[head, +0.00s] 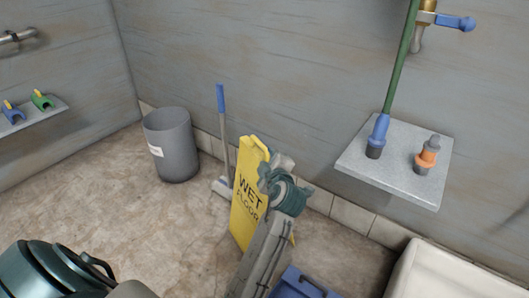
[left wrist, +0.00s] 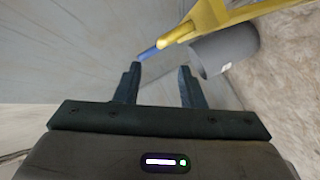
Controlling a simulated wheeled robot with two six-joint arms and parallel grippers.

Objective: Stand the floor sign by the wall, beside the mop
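The yellow floor sign (head: 246,196), lettered "WET FLOOR", stands upright on the floor in front of the wall. Its lower right side is hidden behind my arm. The mop (head: 221,100), with a blue grip and grey pole, stands upright near the wall, just left of the sign. My left gripper (head: 272,173) is near the upper right side of the sign. In the left wrist view its fingers (left wrist: 160,72) are apart with nothing held between them. The sign (left wrist: 238,17) and the blue mop grip (left wrist: 148,53) show beyond the fingertips. My right gripper is not in view.
A grey bin (head: 171,145) stands left of the mop and also shows in the left wrist view (left wrist: 226,52). A wall shelf (head: 395,158) juts out at the right. A blue box (head: 300,284) and a white basin (head: 440,275) are at the lower right.

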